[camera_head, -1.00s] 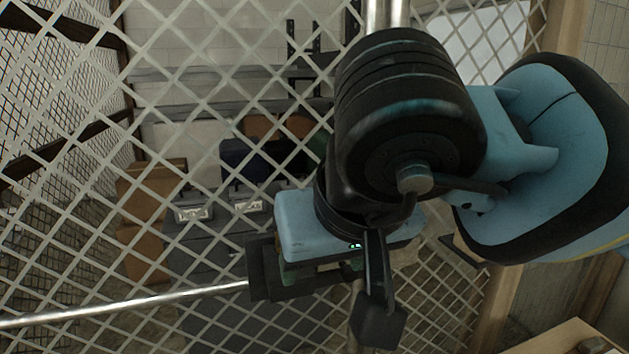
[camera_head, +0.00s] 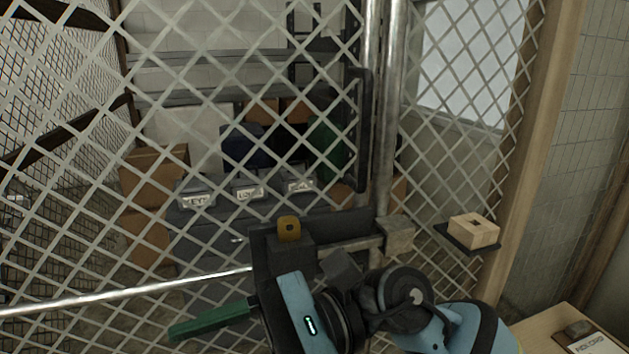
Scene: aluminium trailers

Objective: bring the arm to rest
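My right arm (camera_head: 440,325) comes in from the lower right, low in front of a wire-mesh gate. My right gripper (camera_head: 215,320) has a light blue body with a small lit strip. A green finger-like part points left from it. Its second finger is not clear, so its opening cannot be told. I see nothing plainly held. A dark latch box (camera_head: 290,255) with a yellow piece (camera_head: 289,228) on it is on the gate, just above the gripper. My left arm and gripper are not in view.
The mesh gate has a metal post (camera_head: 385,130) and a long rail (camera_head: 120,298). Behind it are cardboard boxes (camera_head: 155,175) and dark cases (camera_head: 210,220). A wooden block (camera_head: 474,229) sits on a small dark shelf at the right. A table (camera_head: 545,330) with a labelled card (camera_head: 595,343) is at lower right.

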